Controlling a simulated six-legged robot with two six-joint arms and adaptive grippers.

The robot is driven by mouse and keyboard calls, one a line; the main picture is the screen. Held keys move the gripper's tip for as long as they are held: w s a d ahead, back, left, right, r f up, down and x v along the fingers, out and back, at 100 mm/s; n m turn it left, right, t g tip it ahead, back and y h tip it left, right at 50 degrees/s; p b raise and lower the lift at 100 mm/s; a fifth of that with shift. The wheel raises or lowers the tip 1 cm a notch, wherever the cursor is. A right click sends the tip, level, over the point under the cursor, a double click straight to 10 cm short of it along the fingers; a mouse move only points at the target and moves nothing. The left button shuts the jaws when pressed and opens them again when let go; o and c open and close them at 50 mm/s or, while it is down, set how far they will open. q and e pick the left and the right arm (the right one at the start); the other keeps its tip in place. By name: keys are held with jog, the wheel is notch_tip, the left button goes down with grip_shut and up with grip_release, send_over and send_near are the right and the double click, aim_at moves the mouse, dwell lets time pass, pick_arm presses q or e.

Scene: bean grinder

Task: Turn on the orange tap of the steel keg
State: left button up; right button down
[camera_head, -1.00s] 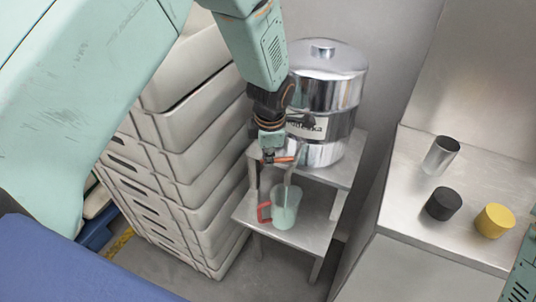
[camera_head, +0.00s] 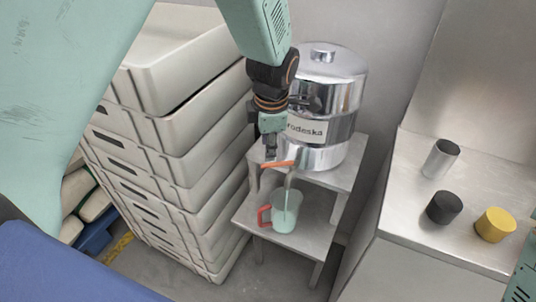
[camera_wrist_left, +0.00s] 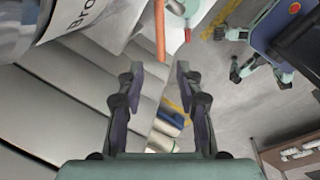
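The steel keg (camera_head: 325,80) with a white label stands on the upper shelf of a small metal stand. Its orange tap (camera_head: 278,163) juts out low on the front, and its lever also shows in the left wrist view (camera_wrist_left: 160,30). A thin pale streak runs from the tap down into a pale green cup (camera_head: 287,222) with a red handle on the lower shelf. My left gripper (camera_head: 270,152) is just above the tap lever. In the left wrist view its fingers (camera_wrist_left: 160,72) are apart and empty, with the lever beyond the tips. My right gripper is not in view.
Stacked pale crates (camera_head: 170,130) stand close on the left of the stand. On the right, a steel counter (camera_head: 400,215) bears a metal cup (camera_head: 440,158), a black cup (camera_head: 444,208) and a yellow cup (camera_head: 495,225).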

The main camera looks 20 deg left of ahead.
pick_arm(q)
jog(key=r, duration=0.3)
jog(key=s+r, duration=0.1)
jog(key=r, duration=0.1)
jog(key=shift+d+r, duration=0.3)
jog(key=s+a+f+m+t+b, duration=0.15)
jog(key=s+f+m, duration=0.25)
jog(key=f+m, duration=0.6)
jog(key=s+a+f+m+t, duration=0.2)
jog(key=s+f+m, duration=0.2)
jog(key=f+m, duration=0.5)
jog(key=s+f+m+g+b, duration=0.1)
jog(key=s+f, duration=0.4)
jog(key=s, duration=0.7)
jog(key=s+a+f+m+g+h+b, duration=0.1)
jog(key=s+f+m+g, duration=0.2)
jog(key=s, duration=1)
notch_tip(320, 180, down, 3)
jog(key=shift+s+f+g, duration=0.1)
jog(key=shift+s+g, duration=0.1)
jog(key=shift+g, duration=0.55)
